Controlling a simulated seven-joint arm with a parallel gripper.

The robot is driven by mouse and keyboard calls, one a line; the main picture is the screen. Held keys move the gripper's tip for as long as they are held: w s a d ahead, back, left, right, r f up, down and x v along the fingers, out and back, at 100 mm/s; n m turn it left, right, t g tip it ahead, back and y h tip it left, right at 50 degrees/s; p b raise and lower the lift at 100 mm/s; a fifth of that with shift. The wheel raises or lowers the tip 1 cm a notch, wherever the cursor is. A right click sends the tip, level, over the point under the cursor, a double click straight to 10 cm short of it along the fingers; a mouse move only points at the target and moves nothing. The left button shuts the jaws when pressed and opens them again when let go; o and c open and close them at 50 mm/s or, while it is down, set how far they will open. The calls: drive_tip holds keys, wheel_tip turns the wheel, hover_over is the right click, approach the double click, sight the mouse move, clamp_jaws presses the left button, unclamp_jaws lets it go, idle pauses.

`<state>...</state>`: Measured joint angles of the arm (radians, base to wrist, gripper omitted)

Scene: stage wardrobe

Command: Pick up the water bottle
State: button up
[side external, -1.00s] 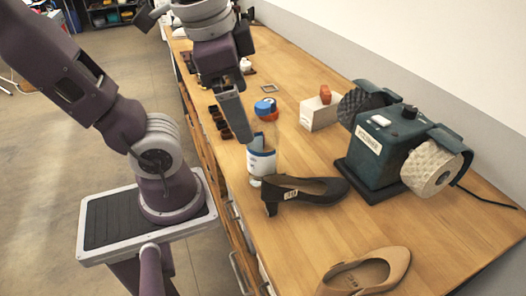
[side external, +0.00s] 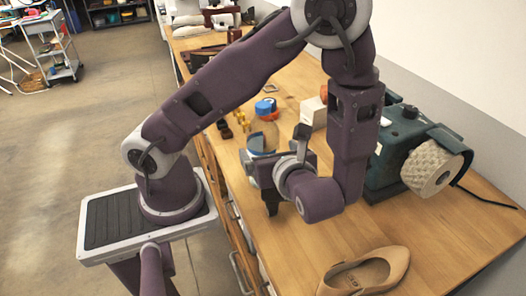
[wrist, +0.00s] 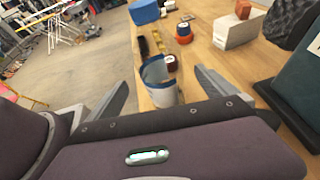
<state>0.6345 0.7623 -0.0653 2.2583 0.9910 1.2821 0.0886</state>
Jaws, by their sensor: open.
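In the wrist view the bottle's label (wrist: 162,92) shows between the two spread fingers (wrist: 164,80). The gripper is open and holds nothing. Whether a finger touches the bottle cannot be told.
A tan shoe (side external: 365,272) lies at the front. A dark green machine with a textured roller (side external: 437,170) and a white box (side external: 312,112) stand to the right.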

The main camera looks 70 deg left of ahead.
drive_tip(key=x, duration=0.7)
drive_tip(key=shift+w+r, duration=0.1)
drive_tip(key=shift+r, duration=0.1)
clamp_jaws()
